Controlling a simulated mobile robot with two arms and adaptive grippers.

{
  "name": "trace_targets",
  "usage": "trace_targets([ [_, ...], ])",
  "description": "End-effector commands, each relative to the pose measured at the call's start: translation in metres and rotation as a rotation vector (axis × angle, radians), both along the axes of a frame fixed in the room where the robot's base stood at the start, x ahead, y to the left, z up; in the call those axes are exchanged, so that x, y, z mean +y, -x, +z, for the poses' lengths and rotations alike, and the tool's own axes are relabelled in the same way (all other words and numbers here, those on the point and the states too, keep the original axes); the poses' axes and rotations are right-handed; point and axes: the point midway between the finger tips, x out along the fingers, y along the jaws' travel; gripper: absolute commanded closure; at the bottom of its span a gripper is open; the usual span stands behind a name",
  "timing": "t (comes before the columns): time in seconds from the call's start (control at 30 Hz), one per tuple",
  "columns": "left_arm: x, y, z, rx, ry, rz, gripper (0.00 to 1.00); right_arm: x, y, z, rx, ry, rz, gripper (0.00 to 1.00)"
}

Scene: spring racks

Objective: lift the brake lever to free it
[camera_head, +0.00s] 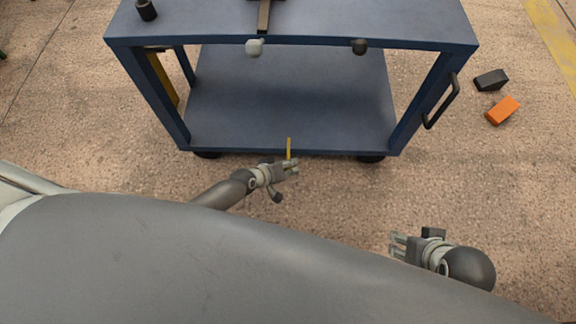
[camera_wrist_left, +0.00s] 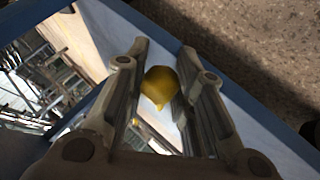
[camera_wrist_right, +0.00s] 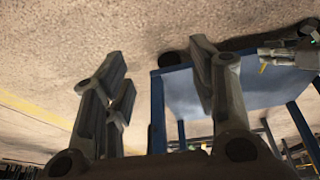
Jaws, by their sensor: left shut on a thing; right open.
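The yellow brake lever (camera_head: 289,148) stands at the near lower edge of the blue cart (camera_head: 290,110). In the left wrist view its yellow end (camera_wrist_left: 160,84) sits between the fingers. My left gripper (camera_head: 291,165) is shut on the lever. The right wrist view also shows a bit of yellow (camera_wrist_right: 263,67) beside my left gripper (camera_wrist_right: 285,52). The lever's lower part and pivot are hidden. My right gripper (camera_head: 397,244) is open and empty, low at the right, apart from the cart.
The cart has a black side handle (camera_head: 441,101) and dark wheels (camera_head: 371,158). A black block (camera_head: 491,79) and an orange block (camera_head: 503,110) lie on the floor to its right. A dark cylinder (camera_head: 146,9) stands on its top. The floor in front is clear.

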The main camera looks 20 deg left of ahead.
Motion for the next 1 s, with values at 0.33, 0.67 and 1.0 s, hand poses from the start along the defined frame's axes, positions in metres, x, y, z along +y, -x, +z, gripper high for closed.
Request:
trace_targets([
  [0.33,0.002,-0.002,0.015,0.095,0.025,0.000,1.00,-0.002,0.009,0.018,0.040,0.008,-0.003,0.47],
  [0.67,0.003,-0.007,0.031,0.206,0.056,0.000,1.00,0.000,-0.003,-0.025,0.066,0.009,0.000,0.47],
  [1.0,0.004,-0.012,0.044,0.264,0.075,0.000,1.00,0.002,-0.007,-0.075,0.090,0.009,0.004,0.47],
])
